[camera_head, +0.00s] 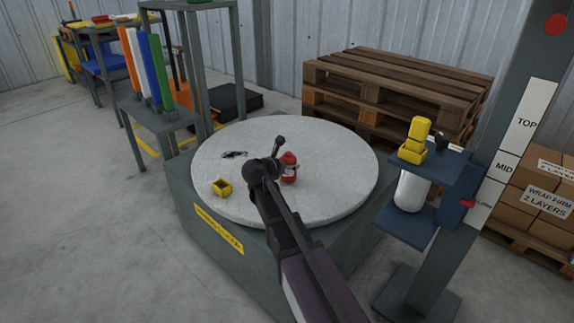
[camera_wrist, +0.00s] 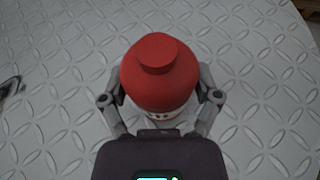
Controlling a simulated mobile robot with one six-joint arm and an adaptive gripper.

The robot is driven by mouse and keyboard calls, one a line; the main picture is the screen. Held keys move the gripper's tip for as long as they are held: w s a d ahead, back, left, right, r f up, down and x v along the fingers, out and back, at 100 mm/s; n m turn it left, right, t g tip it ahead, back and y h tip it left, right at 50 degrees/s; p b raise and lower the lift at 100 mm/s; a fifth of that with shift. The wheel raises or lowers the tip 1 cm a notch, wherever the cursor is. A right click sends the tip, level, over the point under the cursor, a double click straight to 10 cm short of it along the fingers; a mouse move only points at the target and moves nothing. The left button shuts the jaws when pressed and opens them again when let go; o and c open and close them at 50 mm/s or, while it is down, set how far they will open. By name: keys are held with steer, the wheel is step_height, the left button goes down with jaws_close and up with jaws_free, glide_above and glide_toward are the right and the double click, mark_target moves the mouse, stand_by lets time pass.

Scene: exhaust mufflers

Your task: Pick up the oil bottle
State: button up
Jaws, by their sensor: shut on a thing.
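The oil bottle (camera_head: 289,166) is red with a pale label band. It stands upright on the round grey turntable (camera_head: 340,192), a little right of its middle. In the wrist view the red bottle (camera_wrist: 160,75) is seen from above, its cap facing the camera. My gripper (camera_wrist: 160,105) has one finger on each side of the bottle's body and is shut on it. The fingertips are partly hidden by the bottle. In the head view my arm reaches in from the lower right, and my gripper (camera_head: 280,172) is at the bottle. Whether the bottle's base touches the turntable is hard to tell.
A small yellow box (camera_head: 221,188) and a dark small item (camera_head: 235,154) lie on the turntable to the left. A blue shelf stand (camera_head: 440,165) with yellow pieces and a white roll stands right. Wooden pallets (camera_head: 390,85) are behind. The turntable's front is mostly clear.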

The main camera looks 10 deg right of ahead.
mark_target(286, 155)
steer(key=shift+r+p, duration=0.6)
steer(key=shift+r, duration=0.25)
steer(key=shift+r+p, duration=0.85)
steer(key=s+a, duration=0.3)
steer(key=s, duration=0.4)
steer(key=s+a, duration=0.3)
steer(key=s, duration=0.4)
steer(key=shift+s+a+r+p, duration=0.3)
steer(key=shift+s+r+p, duration=0.05)
steer(key=shift+r+p, duration=0.1)
